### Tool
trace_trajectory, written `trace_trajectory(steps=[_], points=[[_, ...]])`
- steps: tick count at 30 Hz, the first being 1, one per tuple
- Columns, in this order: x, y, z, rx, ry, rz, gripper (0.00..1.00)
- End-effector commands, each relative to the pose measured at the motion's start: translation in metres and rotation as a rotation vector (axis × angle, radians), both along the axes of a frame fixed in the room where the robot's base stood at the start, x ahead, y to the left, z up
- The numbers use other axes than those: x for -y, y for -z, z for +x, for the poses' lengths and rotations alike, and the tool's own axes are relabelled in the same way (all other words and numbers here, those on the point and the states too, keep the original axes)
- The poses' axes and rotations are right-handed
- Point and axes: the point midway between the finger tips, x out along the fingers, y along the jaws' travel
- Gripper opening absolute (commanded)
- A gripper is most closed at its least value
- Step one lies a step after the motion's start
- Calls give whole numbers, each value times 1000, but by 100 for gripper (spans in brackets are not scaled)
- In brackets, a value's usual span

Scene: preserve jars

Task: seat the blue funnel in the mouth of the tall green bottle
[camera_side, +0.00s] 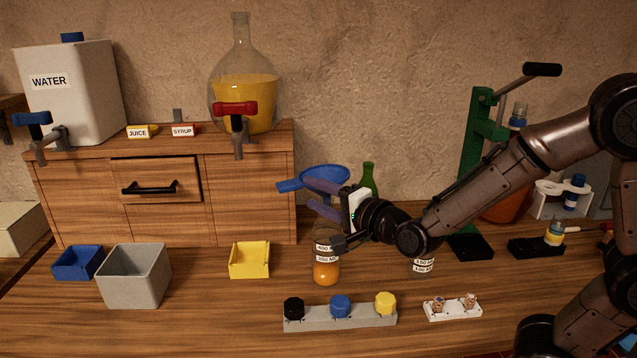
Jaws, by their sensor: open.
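The blue funnel (325,173) is at the centre, with its wide mouth up and a flat blue tab (289,186) to the left. Its lower part is hidden behind my gripper, so I cannot tell what it rests on. The green bottle (368,175) stands behind my gripper, to the right of the funnel. Only its neck and shoulder show; its mouth looks empty.
A glass jar with orange liquid (326,272) stands below my gripper. Another labelled jar (422,266) is partly hidden by my arm. A grey rack with coloured caps (340,318) lies in front. A wooden cabinet (72,195) fills the left; a green press (477,150) stands right.

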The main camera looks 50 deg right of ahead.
Motion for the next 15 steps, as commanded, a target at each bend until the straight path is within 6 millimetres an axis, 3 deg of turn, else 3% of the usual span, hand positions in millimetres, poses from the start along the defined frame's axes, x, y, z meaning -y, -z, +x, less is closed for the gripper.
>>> trace_trajectory(steps=[8,15], points=[[3,1,18,0,1,-1,50],[8,3,48,-1,2,0,50]])
